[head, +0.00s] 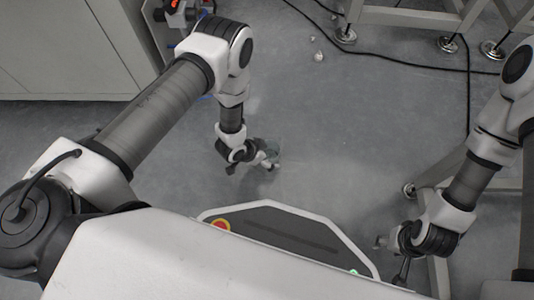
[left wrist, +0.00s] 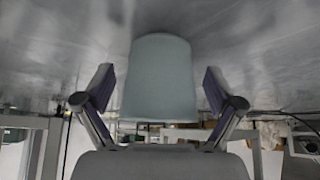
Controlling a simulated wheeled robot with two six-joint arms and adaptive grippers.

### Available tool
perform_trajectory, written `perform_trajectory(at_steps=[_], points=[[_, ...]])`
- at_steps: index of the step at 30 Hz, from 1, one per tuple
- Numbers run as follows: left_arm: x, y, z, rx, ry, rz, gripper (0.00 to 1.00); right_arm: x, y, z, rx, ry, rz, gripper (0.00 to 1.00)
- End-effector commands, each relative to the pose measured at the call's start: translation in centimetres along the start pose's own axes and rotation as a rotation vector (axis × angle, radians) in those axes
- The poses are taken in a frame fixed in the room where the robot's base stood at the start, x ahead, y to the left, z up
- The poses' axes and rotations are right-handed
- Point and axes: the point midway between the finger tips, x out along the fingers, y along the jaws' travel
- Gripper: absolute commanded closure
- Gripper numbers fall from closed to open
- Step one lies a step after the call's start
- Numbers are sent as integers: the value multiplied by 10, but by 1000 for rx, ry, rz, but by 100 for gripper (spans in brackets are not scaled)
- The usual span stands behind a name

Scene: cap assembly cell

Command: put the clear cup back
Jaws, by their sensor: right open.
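The clear cup (head: 273,149) is a pale, see-through tapered cup at the end of my left gripper (head: 266,160), above bare floor. In the left wrist view the clear cup (left wrist: 160,80) sits between the two fingers of the left gripper (left wrist: 160,90), its wider end toward the palm. No support shows under it, so the left gripper is shut on it, though finger contact is not clear. My right gripper (head: 388,257) is open and empty, low on the right. No place for the cup can be made out.
Grey floor (head: 330,150) lies open around the left gripper. A pale cabinet (head: 70,50) stands at the upper left. Metal frame legs with round feet (head: 345,36) stand at the upper right, and a black cable (head: 400,67) lies on the floor. More frame stands beside my right arm.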

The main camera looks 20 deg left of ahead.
Motion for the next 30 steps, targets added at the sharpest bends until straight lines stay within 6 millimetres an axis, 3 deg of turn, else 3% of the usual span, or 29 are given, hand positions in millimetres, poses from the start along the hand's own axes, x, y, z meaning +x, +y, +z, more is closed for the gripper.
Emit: perform_trajectory(at_steps=[11,22,26,30], points=[[-10,0,-4,0,0,0,4,-8,0,0,-1,-1,0,49],[-100,0,-6,-3,-1,-1,4,-59,-1,2,-11,-7,-1,49],[-119,0,-4,-2,0,-1,4,-66,-2,3,-12,-8,-1,49],[-124,0,-2,0,0,0,4,-67,-2,3,-12,-8,-1,49]])
